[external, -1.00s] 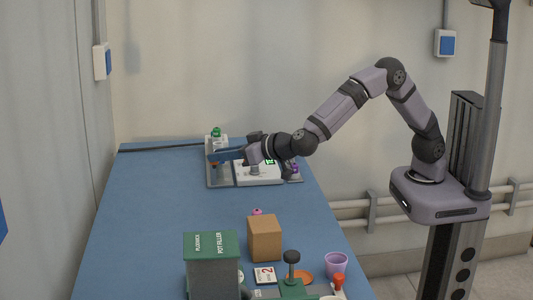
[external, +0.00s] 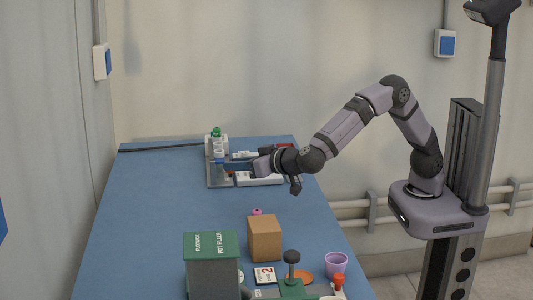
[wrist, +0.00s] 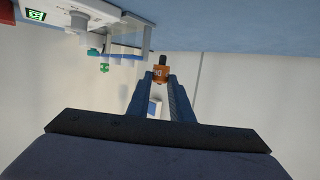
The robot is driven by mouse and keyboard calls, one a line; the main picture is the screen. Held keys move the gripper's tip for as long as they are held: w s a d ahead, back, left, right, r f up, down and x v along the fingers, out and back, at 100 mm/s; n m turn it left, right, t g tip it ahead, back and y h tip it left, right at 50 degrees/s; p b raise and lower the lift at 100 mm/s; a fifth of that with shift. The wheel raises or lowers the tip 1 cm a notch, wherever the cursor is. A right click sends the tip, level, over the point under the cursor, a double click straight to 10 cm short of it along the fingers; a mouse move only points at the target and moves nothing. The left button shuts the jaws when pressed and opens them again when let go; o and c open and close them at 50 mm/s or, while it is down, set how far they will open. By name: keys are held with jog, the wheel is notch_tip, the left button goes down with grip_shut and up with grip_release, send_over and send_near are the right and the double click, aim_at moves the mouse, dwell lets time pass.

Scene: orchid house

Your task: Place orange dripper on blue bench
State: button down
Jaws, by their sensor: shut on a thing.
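My gripper (external: 228,168) is shut on the orange dripper, over the far part of the blue bench (external: 150,215), in front of the grey tray. In the wrist view the orange dripper (wrist: 160,73), with a black tip, sits between the fingertips (wrist: 160,80). That view is upside down, with the blue bench (wrist: 245,25) along the top and a gap between it and the dripper. In the external view the dripper is too small and covered to make out.
A grey tray (external: 214,183) with a white device (external: 262,180) and a green-capped bottle (external: 217,146) stands at the back. A green pot filler (external: 211,265), cardboard box (external: 264,239) and purple cup (external: 336,263) are at the front. The bench's left and middle are clear.

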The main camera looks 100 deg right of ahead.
jog(key=shift+f+b, duration=0.45)
jog(key=shift+f, duration=3.4)
jog(key=shift+f, duration=0.15)
jog(key=c, duration=1.6)
grip_release()
jog(key=shift+a+r, duration=0.1)
jog(key=shift+r, duration=0.1)
jog(key=v, duration=1.1)
jog(key=shift+s+a+r, duration=0.15)
jog(key=shift+s+a, duration=0.05)
jog(key=shift+s, duration=0.1)
